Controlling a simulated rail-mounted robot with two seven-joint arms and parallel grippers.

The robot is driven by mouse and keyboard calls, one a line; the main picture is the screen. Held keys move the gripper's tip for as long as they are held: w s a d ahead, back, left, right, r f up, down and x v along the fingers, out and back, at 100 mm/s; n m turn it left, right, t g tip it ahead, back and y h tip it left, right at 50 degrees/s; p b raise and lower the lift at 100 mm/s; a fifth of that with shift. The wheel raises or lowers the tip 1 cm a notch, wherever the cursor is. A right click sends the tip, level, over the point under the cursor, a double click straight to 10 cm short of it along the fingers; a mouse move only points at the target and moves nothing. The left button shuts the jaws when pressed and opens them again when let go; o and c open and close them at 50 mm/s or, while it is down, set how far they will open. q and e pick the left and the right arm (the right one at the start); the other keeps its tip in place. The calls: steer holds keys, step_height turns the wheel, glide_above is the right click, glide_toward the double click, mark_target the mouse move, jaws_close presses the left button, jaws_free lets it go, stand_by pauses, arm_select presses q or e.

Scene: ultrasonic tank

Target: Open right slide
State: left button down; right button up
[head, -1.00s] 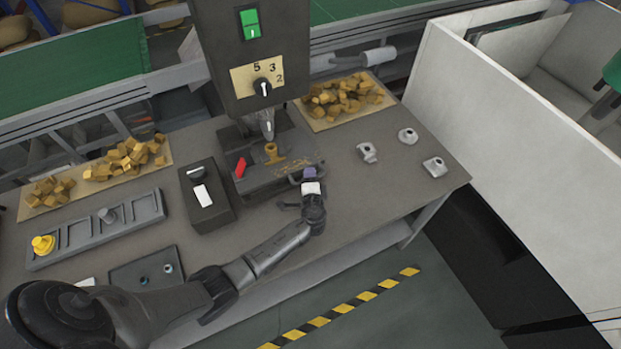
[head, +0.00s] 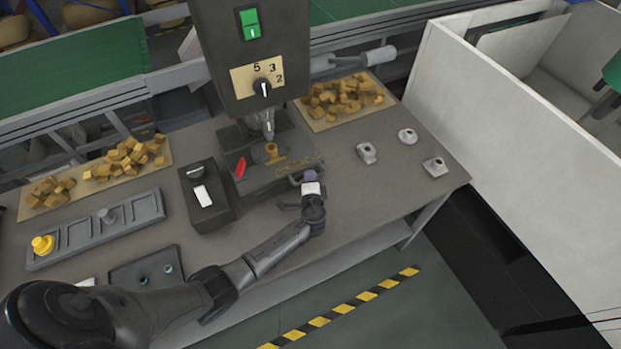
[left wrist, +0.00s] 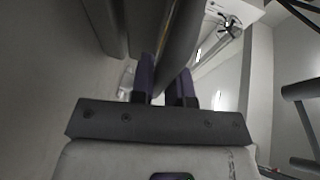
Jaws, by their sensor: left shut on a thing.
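The fixture block with the slides (head: 250,184) sits under the press, with a red piece (head: 240,168) at its left and a brass-coloured part (head: 272,154) on top. My left gripper (head: 309,177) is at the block's front right corner, beside a small dark handle there. Its purple fingertips show in the left wrist view (left wrist: 165,90), closed on a dark grey bar (left wrist: 178,45) that seems to be the right slide's handle. The fingers hide most of the contact. My right gripper is not in view.
The press head (head: 255,50) hangs over the block. A control box (head: 206,198) stands left of it. Several loose grey parts (head: 408,138) lie to the right. Trays of brass-coloured pieces (head: 345,98) lie behind. The table front right of my gripper is clear.

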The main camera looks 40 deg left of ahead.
arm_select(q)
steer(key=shift+d, duration=0.15)
steer(key=shift+s+d, duration=0.15)
steer(key=shift+d, duration=0.1)
steer(key=s+d, duration=0.2)
steer(key=d, duration=0.3)
steer(key=s+d+b, duration=0.1)
steer(key=s+d, duration=0.2)
steer(key=d, duration=0.3)
steer(key=s+d, duration=0.2)
steer(key=d, duration=0.4)
steer(key=shift+s+b, duration=0.35)
steer(key=shift+b, duration=0.05)
steer(key=shift+d, duration=0.1)
steer(key=c, duration=1.5)
jaws_free()
steer(key=o, duration=0.3)
steer(key=shift+w+a, duration=0.1)
steer(key=shift+a, duration=0.1)
steer(key=shift+o, duration=0.5)
steer(key=shift+d, duration=0.1)
